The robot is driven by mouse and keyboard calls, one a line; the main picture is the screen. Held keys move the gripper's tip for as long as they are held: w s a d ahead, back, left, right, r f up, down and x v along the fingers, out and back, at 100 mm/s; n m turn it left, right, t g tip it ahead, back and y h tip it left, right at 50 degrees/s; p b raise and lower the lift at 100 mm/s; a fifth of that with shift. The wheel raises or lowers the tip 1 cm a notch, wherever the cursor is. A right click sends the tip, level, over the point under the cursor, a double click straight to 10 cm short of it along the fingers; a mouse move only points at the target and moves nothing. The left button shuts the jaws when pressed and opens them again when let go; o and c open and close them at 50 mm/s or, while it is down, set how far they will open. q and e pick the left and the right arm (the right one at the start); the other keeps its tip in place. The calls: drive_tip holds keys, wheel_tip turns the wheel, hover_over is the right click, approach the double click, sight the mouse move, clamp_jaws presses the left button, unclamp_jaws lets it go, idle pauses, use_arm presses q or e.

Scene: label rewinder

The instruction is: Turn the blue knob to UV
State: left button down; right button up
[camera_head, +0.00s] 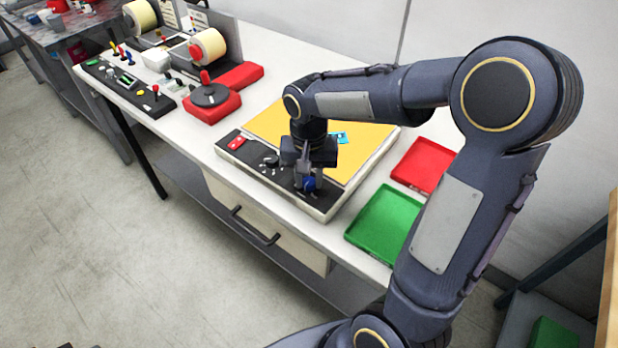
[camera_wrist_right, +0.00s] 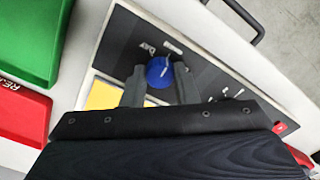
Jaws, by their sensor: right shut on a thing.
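The blue knob (camera_head: 309,184) sits on the black control strip at the front of the light-box device (camera_head: 325,211). In the right wrist view the knob (camera_wrist_right: 159,71) is round with a pale pointer line, and it lies between the two fingers. My right gripper (camera_head: 306,180) reaches down onto it from above and is shut on it; its fingers also show in the right wrist view (camera_wrist_right: 158,84). My left gripper is not in view.
A green tray (camera_head: 385,222) and a red tray (camera_head: 424,164) lie right of the device. A red switch (camera_head: 236,142) is at the strip's left end. The rewinder with label rolls (camera_head: 208,47) and a red-based lever unit (camera_head: 211,98) stand further left.

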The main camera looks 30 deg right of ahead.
sight(309, 181)
drive_tip(key=m, duration=1.2)
drive_tip(key=shift+m, duration=0.4)
idle(0.3)
drive_tip(key=o, duration=1)
drive_tip(key=shift+r, duration=0.1)
wheel_tip(309, 181, up, 8)
drive_tip(key=shift+f, duration=0.15)
